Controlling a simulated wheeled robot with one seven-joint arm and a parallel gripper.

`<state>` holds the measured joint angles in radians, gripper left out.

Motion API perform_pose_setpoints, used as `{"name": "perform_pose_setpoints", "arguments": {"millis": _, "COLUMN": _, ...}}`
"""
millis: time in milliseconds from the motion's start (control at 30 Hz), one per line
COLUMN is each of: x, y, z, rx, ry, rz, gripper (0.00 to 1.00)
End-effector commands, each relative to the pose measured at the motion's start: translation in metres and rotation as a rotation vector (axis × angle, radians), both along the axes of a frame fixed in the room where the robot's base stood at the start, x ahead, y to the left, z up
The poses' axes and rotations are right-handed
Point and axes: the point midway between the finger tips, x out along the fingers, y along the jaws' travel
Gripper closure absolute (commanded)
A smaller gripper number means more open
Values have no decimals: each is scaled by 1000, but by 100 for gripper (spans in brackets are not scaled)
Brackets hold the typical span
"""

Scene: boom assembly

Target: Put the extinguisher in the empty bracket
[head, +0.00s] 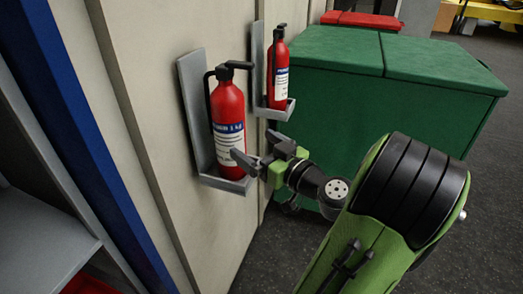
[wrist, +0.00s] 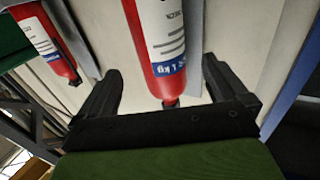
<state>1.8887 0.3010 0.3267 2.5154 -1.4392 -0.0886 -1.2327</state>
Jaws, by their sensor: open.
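A red extinguisher (head: 228,110) with a white and blue label stands upright in the nearer grey wall bracket (head: 191,90). A second red extinguisher (head: 277,72) stands in the farther bracket (head: 257,45). No empty bracket is in view. My gripper (head: 257,150) is open, just right of the nearer extinguisher's lower part, with its fingers pointing toward it. In the wrist view one extinguisher (wrist: 163,40) appears upside down between the open fingers (wrist: 165,95), with no finger visibly pressing on it. The other extinguisher (wrist: 47,42) is at the upper left there.
A large green bin (head: 400,100) stands right of the brackets, close beyond my arm. A red lid (head: 365,20) shows behind it. A grey shelf (head: 40,235) and a blue upright (head: 75,130) are at the left. Dark floor (head: 480,220) is open at the right.

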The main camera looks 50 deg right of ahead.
Motion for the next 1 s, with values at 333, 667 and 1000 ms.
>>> {"name": "perform_pose_setpoints", "arguments": {"millis": 333, "x": -17, "y": 4, "z": 0, "rx": -1, "ry": 2, "rz": 6, "gripper": 0}}
{"name": "perform_pose_setpoints", "arguments": {"millis": 667, "x": 37, "y": 147, "z": -76, "rx": 32, "ry": 533, "rz": 396, "gripper": 0}}
{"name": "perform_pose_setpoints", "arguments": {"millis": 1000, "x": -33, "y": 245, "z": -98, "rx": -75, "ry": 1078, "rz": 330, "gripper": 0}}
